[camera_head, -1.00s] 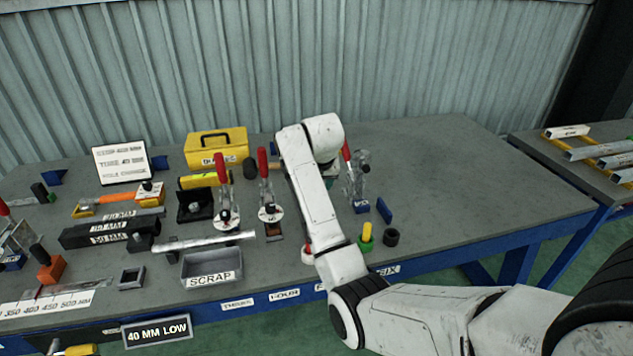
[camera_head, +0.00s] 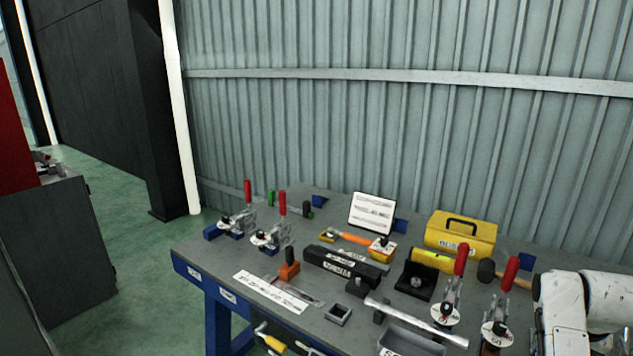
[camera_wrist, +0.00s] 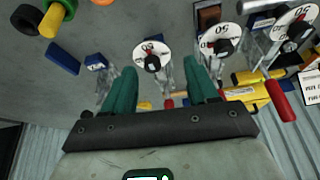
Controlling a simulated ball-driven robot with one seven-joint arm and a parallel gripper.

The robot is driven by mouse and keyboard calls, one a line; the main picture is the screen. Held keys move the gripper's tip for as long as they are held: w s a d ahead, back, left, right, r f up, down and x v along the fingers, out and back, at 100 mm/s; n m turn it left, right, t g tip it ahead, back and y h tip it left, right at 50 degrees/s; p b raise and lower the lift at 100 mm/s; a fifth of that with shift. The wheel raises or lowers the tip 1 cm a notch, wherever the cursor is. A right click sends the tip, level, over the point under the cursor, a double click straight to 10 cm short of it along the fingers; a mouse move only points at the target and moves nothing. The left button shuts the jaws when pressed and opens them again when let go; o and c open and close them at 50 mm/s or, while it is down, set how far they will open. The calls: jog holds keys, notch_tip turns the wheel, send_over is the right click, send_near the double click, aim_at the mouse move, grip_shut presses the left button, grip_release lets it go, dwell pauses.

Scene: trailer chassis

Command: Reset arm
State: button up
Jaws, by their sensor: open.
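My white arm (camera_head: 585,310) shows at the right edge of the head view, over the right part of the workbench (camera_head: 205,262). My gripper is outside the head view. In the wrist view my gripper (camera_wrist: 163,80) has two green fingers spread wide apart, with nothing held between them. A toggle clamp with a white round tag (camera_wrist: 152,56) shows beyond the fingers, in the gap between them. I cannot tell how far it is from the fingertips.
Red-handled clamps (camera_head: 447,300), a yellow toolbox (camera_head: 460,233), a grey scrap bin (camera_head: 405,340) and a black block (camera_head: 345,265) crowd the bench. A dark cabinet (camera_head: 65,255) stands at left, with open green floor (camera_head: 150,260) between. A ribbed wall (camera_head: 400,130) rises behind.

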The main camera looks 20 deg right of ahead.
jog(key=s+a+f+n+y, duration=0.1)
jog(key=s+a+f+n, duration=0.25)
jog(key=a+f, duration=0.45)
jog(key=s+a+f+n+y, duration=0.15)
jog(key=s+a+f, duration=0.25)
jog(key=a, duration=0.8)
jog(key=s+a+f+n+g, duration=0.1)
jog(key=s+a+n, duration=0.1)
jog(key=s+a, duration=0.4)
jog(key=s+a+f+n+g+y, duration=0.1)
jog(key=s+a+f+n, duration=0.1)
jog(key=s+a, duration=0.4)
jog(key=s+n, duration=0.1)
jog(key=s, duration=0.1)
jog(key=shift+s, duration=0.3)
